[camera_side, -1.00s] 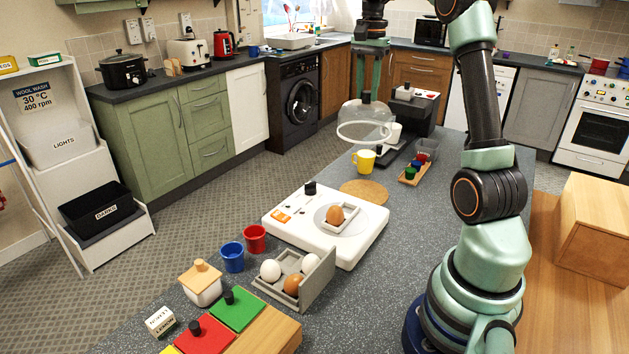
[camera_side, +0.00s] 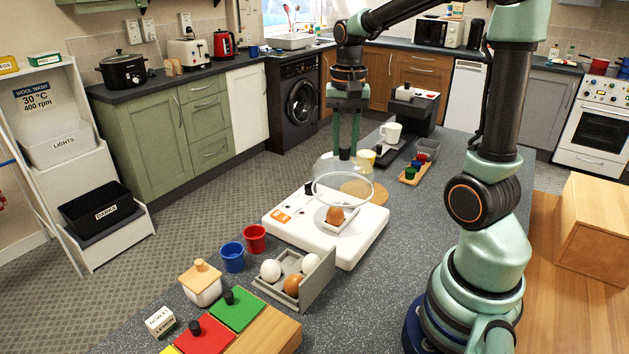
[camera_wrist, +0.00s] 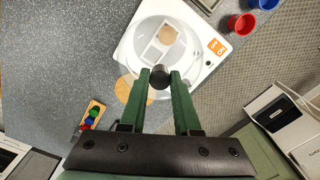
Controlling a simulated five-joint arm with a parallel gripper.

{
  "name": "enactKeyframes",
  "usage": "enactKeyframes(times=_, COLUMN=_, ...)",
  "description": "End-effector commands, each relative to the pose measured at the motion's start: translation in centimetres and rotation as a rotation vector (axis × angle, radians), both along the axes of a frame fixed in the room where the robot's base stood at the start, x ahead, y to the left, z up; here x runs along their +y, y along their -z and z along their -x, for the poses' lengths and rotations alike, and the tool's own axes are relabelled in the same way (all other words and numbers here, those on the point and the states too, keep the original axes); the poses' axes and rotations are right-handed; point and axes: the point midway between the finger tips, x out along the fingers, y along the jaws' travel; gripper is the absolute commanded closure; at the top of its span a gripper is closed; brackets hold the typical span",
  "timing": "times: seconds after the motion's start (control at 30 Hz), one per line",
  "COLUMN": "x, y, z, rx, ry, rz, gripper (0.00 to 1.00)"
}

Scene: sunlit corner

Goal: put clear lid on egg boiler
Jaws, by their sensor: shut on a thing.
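The clear lid (camera_side: 342,184) is a glass dome with a black knob, held in the air with its open rim facing down and toward the camera. My gripper (camera_side: 345,150) is shut on the lid's knob; the knob also shows between the fingertips in the wrist view (camera_wrist: 160,82). The egg boiler (camera_side: 285,232) is a white square unit with an orange label, on the counter below. A brown egg (camera_side: 335,216) sits in a square holder on its round plate. In the side view the lid's lower rim overlaps the egg boiler's back part and stands just above the egg.
An egg tray (camera_side: 312,288) with several eggs, a red cup (camera_side: 255,239) and a blue cup (camera_side: 232,257) stand in front. Counter right of the boiler is clear.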

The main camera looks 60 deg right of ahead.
Motion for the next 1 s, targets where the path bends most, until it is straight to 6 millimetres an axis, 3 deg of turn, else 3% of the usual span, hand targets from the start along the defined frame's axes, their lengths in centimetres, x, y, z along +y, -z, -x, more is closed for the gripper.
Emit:
enactKeyframes(times=0.6, x=0.0, y=5.5, z=0.0, rx=0.003, ry=0.001, rz=-0.001, gripper=1.0)
enactKeyframes(times=1.0, x=0.0, y=7.2, z=0.0, rx=0.001, ry=0.001, rz=-0.001, gripper=1.0)
